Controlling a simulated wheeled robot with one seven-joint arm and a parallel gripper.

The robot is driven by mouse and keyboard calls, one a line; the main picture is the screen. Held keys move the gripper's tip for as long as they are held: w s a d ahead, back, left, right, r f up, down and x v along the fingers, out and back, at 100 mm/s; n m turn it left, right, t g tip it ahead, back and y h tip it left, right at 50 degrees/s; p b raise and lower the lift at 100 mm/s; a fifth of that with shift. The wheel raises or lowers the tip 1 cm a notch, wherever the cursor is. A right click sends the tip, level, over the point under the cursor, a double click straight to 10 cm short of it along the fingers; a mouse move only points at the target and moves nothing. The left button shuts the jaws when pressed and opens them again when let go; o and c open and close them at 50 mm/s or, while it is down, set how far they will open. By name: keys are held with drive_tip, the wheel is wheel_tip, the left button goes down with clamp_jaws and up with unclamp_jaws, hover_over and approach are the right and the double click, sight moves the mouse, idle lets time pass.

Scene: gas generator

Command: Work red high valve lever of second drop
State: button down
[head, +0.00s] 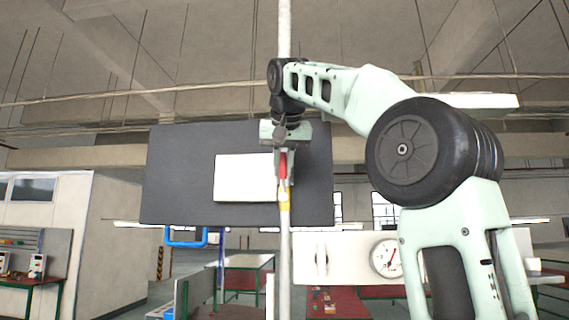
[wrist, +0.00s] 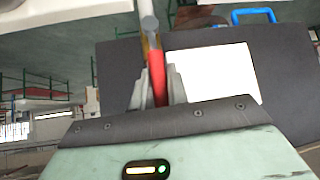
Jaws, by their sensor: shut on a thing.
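The red valve lever (head: 283,166) is on a vertical pale pipe (head: 285,245), just above a yellow fitting (head: 284,195). My gripper (head: 283,158) is at the lever, with its fingers on either side of it. In the wrist view the red lever (wrist: 158,80) runs between the two grey fingers (wrist: 159,88), and they are shut on it. The lever lies roughly along the pipe in the head view. Part of the lever is hidden by my gripper.
A dark panel with a white sheet (head: 243,178) stands behind the pipe. A round gauge (head: 387,257) on a white board is at lower right. A blue handle (head: 186,238) is at lower left. Tables (head: 245,262) stand farther back.

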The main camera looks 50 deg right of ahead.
idle(0.4)
drive_tip(key=c, duration=1.4)
unclamp_jaws()
drive_tip(key=shift+w, duration=0.1)
drive_tip(key=shift+o, duration=0.2)
